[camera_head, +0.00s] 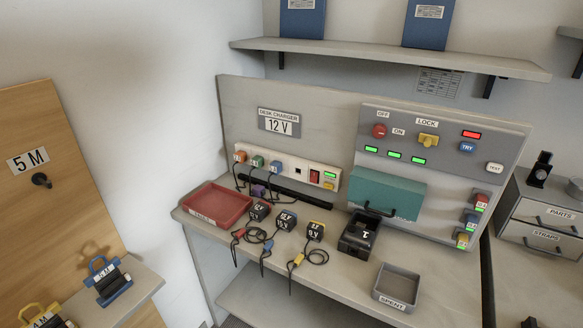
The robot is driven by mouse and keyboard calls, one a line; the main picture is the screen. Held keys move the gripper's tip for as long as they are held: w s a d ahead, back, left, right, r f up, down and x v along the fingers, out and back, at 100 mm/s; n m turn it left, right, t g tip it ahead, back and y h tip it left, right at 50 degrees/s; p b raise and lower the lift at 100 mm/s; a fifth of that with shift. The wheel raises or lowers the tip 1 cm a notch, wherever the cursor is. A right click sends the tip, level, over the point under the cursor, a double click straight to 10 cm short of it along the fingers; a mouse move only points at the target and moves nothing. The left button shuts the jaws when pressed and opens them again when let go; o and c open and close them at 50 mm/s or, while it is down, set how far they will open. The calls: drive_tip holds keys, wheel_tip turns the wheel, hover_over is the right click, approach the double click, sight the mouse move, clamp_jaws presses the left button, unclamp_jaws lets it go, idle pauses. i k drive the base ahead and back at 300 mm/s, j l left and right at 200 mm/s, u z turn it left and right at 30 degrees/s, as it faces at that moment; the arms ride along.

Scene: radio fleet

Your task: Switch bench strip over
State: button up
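The white bench power strip (284,161) is fixed low on the grey back panel above the bench. Three plugs sit in it: an orange one (240,156), a green one (257,160) and a blue one (275,167). A socket (297,170) to their right looks empty. At the strip's right end are a red rocker switch (314,176), a lit green light (330,175) and a small yellow button (328,186). I cannot tell which way the rocker is tipped. My gripper is not in view.
Black adapters with cables (286,220), a red tray (214,207), a black box (358,236) and a grey SPENT tray (397,286) stand on the bench. A teal handled cover (388,186) juts from the control panel (470,135), right of the strip. A shelf (390,60) hangs above.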

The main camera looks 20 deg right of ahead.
sight(315, 177)
drive_tip(key=i+j+u, duration=0.1)
drive_tip(key=i, duration=0.35)
drive_tip(key=i+j+u, duration=0.15)
drive_tip(key=i, duration=0.3)
